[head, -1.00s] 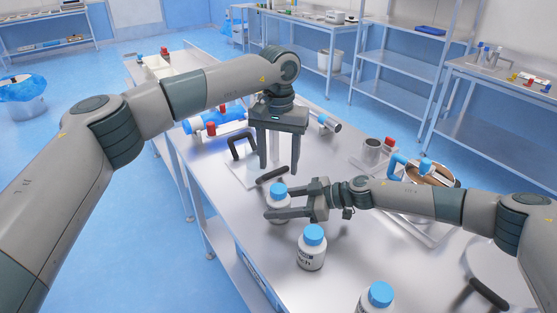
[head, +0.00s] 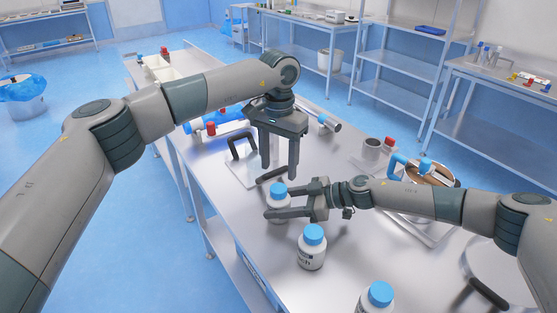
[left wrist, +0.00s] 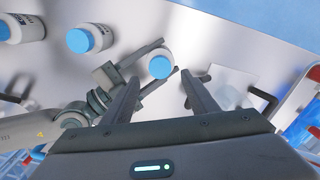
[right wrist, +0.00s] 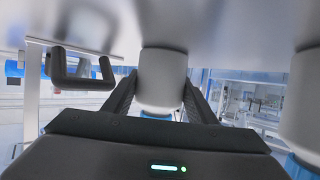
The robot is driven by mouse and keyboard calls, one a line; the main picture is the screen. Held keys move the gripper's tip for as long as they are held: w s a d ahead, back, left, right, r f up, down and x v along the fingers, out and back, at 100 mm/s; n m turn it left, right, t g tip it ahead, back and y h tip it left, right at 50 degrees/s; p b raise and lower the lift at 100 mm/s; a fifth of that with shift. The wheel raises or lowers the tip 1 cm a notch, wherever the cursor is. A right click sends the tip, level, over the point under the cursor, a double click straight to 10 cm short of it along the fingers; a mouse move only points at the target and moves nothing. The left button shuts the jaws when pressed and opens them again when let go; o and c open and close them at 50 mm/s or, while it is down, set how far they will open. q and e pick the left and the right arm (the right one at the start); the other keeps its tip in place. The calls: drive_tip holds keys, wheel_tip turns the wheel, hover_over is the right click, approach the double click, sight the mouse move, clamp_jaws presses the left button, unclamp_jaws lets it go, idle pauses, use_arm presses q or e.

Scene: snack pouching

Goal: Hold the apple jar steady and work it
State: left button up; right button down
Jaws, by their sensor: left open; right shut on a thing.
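The apple jar (head: 278,203) is a small white jar with a blue cap, upright on the steel table. Its label is hidden. My right gripper (head: 268,202) is shut around its body from the right, and the jar also shows between the fingers in the right wrist view (right wrist: 162,80). My left gripper (head: 279,174) points down above the jar, open and empty. In the left wrist view the blue cap (left wrist: 160,67) appears between the two open fingertips of my left gripper (left wrist: 160,82); I see no contact.
Two more blue-capped white jars, one nearer (head: 311,250) and one at the front edge (head: 378,297), stand close by. A board with a dark handle (head: 242,146) lies behind my left gripper.

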sight(278, 188)
use_arm(q)
drive_tip(key=shift+f, duration=3.6)
